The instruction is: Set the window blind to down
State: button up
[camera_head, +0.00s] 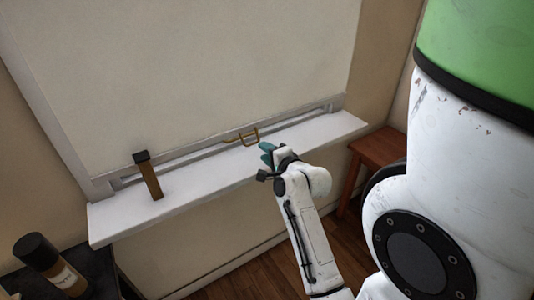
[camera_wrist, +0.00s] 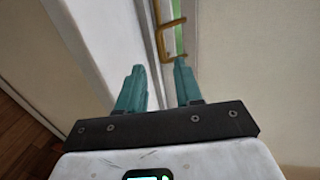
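The window blind (camera_head: 190,70) is a large pale sheet covering nearly all of the window, its lower edge close above the sill. A brass U-shaped handle (camera_head: 248,137) is at its bottom edge; it also shows at the top of the wrist view (camera_wrist: 171,37). A narrow green strip (camera_wrist: 180,40) shows beside the handle there. My gripper (camera_head: 267,153) is just right of and below the handle, above the sill. In the wrist view its teal fingers (camera_wrist: 159,72) are apart with nothing between them. The right fingertip is close to the handle; I cannot tell whether they touch.
A white sill (camera_head: 220,170) runs under the window. A brown, dark-topped upright object (camera_head: 148,176) stands on its left part. A dark-capped bottle (camera_head: 52,268) stands on a dark table at lower left. A wooden stool (camera_head: 377,148) is at right. Wooden floor shows below.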

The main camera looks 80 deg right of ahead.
jog(key=shift+c, duration=0.8)
jog(key=d+r+g, duration=0.1)
jog(key=d, duration=0.1)
jog(key=d+r+g, duration=0.1)
jog(key=d, duration=0.2)
jog(key=d+r+n+g, duration=0.1)
jog(key=d, duration=0.2)
jog(key=shift+s+r+y, duration=0.1)
jog(key=shift+s+y, duration=0.2)
grip_shut()
jog(key=s+d+r+g+y, duration=0.1)
jog(key=d+r+g+y, duration=0.1)
jog(key=d+r+g, duration=0.25)
jog(key=w+a+r+m+g+y+p, duration=0.1)
jog(key=w+a+r+y, duration=0.5)
jog(key=a+r+y, duration=0.15)
jog(key=x, duration=0.4)
jog(key=b+x, duration=0.1)
jog(key=x, duration=0.4)
jog(key=a+x, duration=0.1)
jog(key=x, duration=0.3)
jog(key=shift+s+f, duration=0.3)
jog(key=shift+f, duration=0.2)
